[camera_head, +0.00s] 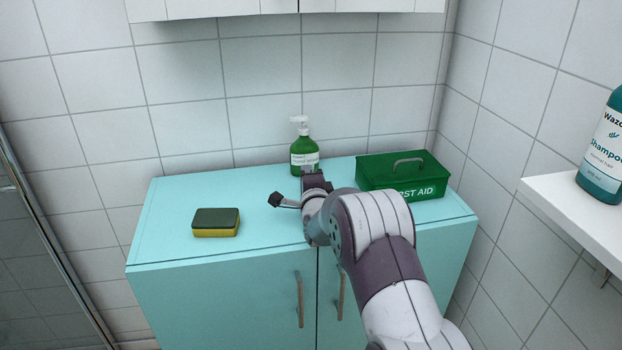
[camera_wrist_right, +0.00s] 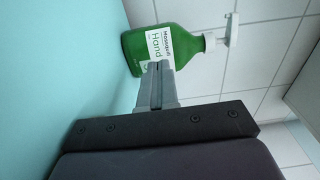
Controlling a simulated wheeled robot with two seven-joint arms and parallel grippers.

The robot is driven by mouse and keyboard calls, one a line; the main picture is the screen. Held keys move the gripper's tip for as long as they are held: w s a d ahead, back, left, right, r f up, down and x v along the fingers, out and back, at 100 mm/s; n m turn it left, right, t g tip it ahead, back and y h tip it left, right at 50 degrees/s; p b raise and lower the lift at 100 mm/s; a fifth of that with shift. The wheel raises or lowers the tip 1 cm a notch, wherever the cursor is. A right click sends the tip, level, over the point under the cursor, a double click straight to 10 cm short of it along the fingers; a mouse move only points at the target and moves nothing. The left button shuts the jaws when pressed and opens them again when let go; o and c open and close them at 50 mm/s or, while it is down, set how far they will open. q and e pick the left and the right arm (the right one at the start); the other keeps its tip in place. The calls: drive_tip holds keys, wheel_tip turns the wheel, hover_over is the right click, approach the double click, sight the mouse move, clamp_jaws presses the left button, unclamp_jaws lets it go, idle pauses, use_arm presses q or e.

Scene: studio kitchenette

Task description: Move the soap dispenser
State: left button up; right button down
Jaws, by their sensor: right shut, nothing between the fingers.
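The soap dispenser (camera_head: 304,152) is a green bottle with a white label and a white pump. It stands upright at the back of the turquoise cabinet top (camera_head: 262,200), near the tiled wall. It also shows in the right wrist view (camera_wrist_right: 180,48), lying sideways in that picture, with "Hand" on its label. My right gripper (camera_head: 314,176) is in front of the bottle. In the wrist view its fingers (camera_wrist_right: 158,72) are together, with nothing between them, and their tips overlap the bottle's lower label edge. I cannot tell if they touch it. My left gripper is not in view.
A green first aid box (camera_head: 405,178) with a grey handle stands right of the dispenser. A yellow and dark green sponge (camera_head: 216,223) lies at the left front. A shampoo bottle (camera_head: 602,155) stands on a white shelf (camera_head: 575,205) at right. The cabinet top's left back is clear.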

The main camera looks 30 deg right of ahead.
drive_tip(key=shift+v, duration=0.9)
drive_tip(key=shift+s+a, duration=0.2)
drive_tip(key=shift+s, duration=0.3)
drive_tip(key=v, duration=0.7)
drive_tip(key=shift+s, duration=0.2)
